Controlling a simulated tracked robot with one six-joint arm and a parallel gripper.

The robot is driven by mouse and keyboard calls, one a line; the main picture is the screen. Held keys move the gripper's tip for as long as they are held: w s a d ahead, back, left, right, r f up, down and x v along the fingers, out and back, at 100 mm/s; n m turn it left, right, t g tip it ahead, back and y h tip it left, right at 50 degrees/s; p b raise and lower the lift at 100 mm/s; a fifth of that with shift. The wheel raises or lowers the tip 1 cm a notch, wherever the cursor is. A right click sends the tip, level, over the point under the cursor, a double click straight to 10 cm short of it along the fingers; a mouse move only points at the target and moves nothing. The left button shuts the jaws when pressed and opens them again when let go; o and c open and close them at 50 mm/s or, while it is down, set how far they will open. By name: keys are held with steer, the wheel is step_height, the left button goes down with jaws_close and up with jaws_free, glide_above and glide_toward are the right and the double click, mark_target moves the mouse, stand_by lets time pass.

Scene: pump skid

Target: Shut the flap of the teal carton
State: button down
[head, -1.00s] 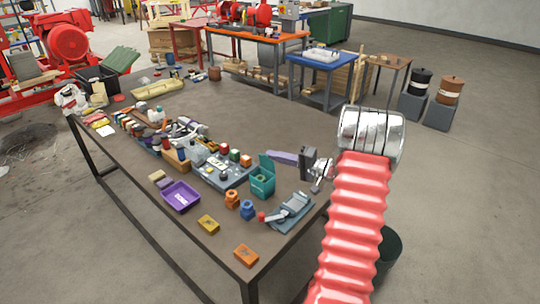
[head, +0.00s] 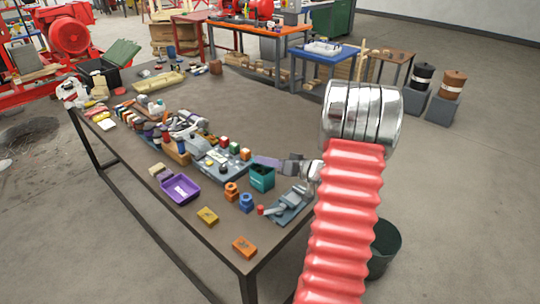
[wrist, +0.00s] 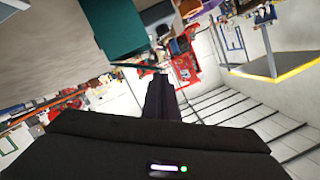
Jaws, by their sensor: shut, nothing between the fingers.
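The teal carton (head: 261,182) stands on the near right part of the brown workbench. In the head view its flap is not clearly seen; my gripper covers the carton's top edge. My gripper (head: 265,161) is shut and empty, with its purple fingers lying across the top of the carton from the right. In the wrist view the carton (wrist: 110,28) is at the upper left. A thin dark teal edge (wrist: 138,66), apparently the flap, runs close to my fingertips (wrist: 160,76); I cannot tell whether they touch.
On the workbench (head: 255,115), a grey clamp-like fixture (head: 290,203) is just right of the carton. Orange (head: 231,191) and blue (head: 246,202) parts stand in front, and a purple tray (head: 181,190) to the left. The bench behind the carton is clear.

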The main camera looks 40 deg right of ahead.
steer(key=shift+a+f+n+h, duration=0.3)
steer(key=shift+a+f+n, duration=0.3)
steer(key=shift+n, duration=0.3)
steer(key=shift+s+a+f, duration=0.1)
steer(key=shift+a+f, duration=0.2)
steer(key=shift+f, duration=0.25)
steer(key=shift+a+f, duration=0.3)
steer(key=shift+f, duration=0.25)
steer(key=shift+f, duration=0.15)
steer(key=s+r, duration=0.6)
steer(key=s, duration=0.3)
steer(key=shift+s+d+r, duration=0.25)
steer(key=shift+s+d, duration=0.1)
steer(key=shift+d, duration=0.1)
steer(key=shift+m, duration=0.3)
